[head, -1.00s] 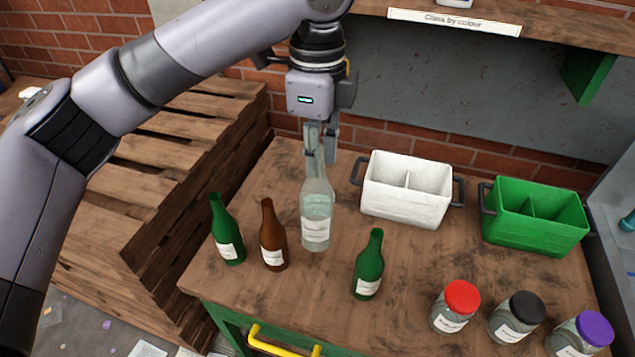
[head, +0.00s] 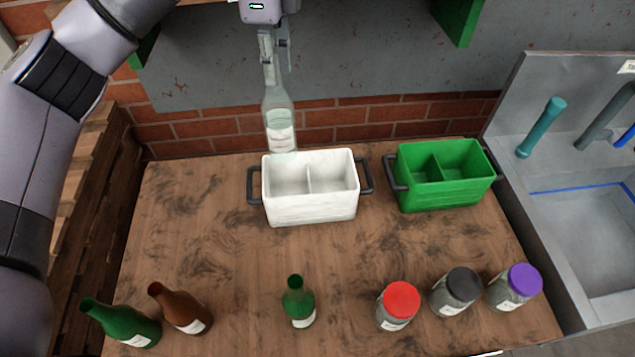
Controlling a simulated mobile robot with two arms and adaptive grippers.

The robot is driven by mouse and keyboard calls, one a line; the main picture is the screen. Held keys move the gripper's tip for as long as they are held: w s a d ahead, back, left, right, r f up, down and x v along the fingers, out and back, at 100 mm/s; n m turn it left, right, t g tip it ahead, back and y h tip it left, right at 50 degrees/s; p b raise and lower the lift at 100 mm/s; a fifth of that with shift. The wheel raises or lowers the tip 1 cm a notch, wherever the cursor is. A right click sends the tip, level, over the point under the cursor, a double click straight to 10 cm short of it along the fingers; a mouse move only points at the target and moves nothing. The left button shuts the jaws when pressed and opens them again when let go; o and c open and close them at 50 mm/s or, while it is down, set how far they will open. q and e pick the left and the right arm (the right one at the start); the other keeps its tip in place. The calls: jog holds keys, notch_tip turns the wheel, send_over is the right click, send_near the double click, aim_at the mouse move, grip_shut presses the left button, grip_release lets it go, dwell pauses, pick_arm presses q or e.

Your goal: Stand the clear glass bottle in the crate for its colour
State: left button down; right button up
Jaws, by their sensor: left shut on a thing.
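The clear glass bottle (head: 279,118) has a white label and hangs upright in my left gripper (head: 272,72), which is shut on its neck. In the picture its base shows just above the back rim of the white crate's left compartment; how far above I cannot tell. The white crate (head: 311,211) is divided into two compartments and both look empty. The green crate (head: 446,195) stands to its right, also with two compartments that look empty. My right gripper is not in view.
A green bottle (head: 122,324) and a brown bottle (head: 181,309) stand at the front left, another green bottle (head: 297,303) at the front middle. Jars with red (head: 401,298), black (head: 462,279) and purple (head: 525,279) lids stand at the front right.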

aim_at(278, 93)
pick_arm(q)
jog(key=shift+w+f, duration=0.25)
jog(key=f, duration=0.5)
jog(key=shift+s+d+f, duration=0.1)
jog(key=shift+s+f, duration=0.1)
jog(key=shift+s, duration=0.05)
notch_tip(278, 93, down, 9)
jog(key=shift+w+p, duration=0.15)
jog(key=shift+p, duration=0.8)
notch_tip(278, 93, down, 5)
jog(key=shift+r+p, duration=0.1)
jog(key=shift+p, duration=0.35)
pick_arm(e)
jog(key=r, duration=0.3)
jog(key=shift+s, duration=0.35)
pick_arm(q)
jog(key=c, duration=1.9)
grip_release()
jog(key=shift+f, duration=0.2)
jog(key=o, duration=0.5)
